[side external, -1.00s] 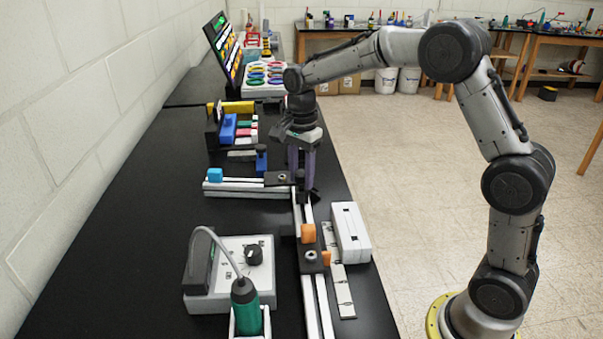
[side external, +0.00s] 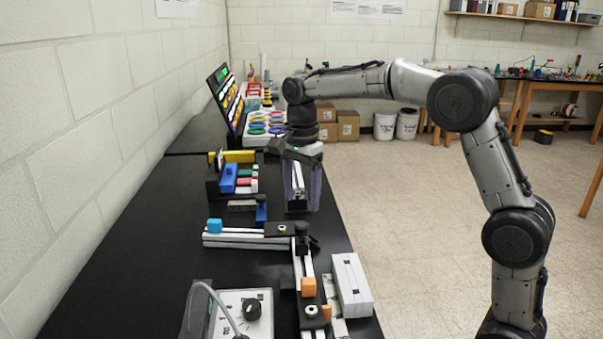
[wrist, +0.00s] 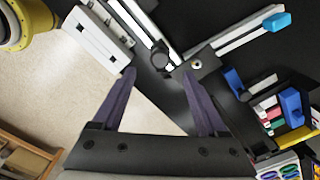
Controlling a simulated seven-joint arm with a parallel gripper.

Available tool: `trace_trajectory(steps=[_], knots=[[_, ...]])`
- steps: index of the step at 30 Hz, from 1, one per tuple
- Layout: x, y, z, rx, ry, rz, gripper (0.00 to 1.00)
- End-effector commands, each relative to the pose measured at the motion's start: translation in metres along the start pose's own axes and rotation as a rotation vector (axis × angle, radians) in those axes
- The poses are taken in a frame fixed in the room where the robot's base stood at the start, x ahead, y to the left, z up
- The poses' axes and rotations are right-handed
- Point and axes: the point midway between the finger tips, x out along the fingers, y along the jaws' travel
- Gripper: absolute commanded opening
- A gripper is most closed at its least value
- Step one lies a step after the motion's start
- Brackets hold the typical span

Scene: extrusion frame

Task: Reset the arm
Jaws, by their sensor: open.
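My gripper (side external: 300,198) is open and empty. It hangs with its purple fingers pointing down, above and beyond the corner of the extrusion frame, near the bench's right edge. In the wrist view the open fingers (wrist: 159,73) spread apart with bench edge and floor between them. The frame's pale rail (side external: 250,239) with a blue end cap (side external: 214,225) meets the second rail (side external: 299,266) at a black corner bracket (side external: 281,229). A black knob (side external: 301,231) stands at that corner, apart from the fingers. An orange block (side external: 308,287) sits on the second rail.
A white box (side external: 350,284) lies right of the frame. A grey device with a dial (side external: 251,309) is in front. Left of my gripper are a blue handle (side external: 261,212) and coloured blocks (side external: 230,178). A display board (side external: 227,98) stands further back. Open floor lies right of the bench.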

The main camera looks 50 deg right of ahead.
Motion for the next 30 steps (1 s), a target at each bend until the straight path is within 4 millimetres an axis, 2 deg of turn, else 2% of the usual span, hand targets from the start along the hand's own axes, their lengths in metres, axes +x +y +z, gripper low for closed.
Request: trace_trajectory(steps=[1, 6, 16, 19, 22, 25, 30], knots=[[-0.011, -0.001, 0.0, 0.0, 0.0, -0.003, 0.76], [-0.038, -0.001, 0.0, 0.0, 0.0, -0.003, 0.76], [-0.058, 0.001, 0.001, -0.002, 0.0, -0.005, 0.76], [-0.077, 0.007, 0.003, -0.006, 0.003, -0.049, 0.76], [-0.103, 0.032, 0.008, -0.014, 0.006, -0.095, 0.76], [-0.121, 0.07, 0.014, -0.041, 0.01, -0.143, 0.76], [-0.128, 0.136, 0.022, -0.219, 0.033, -0.23, 0.76]])
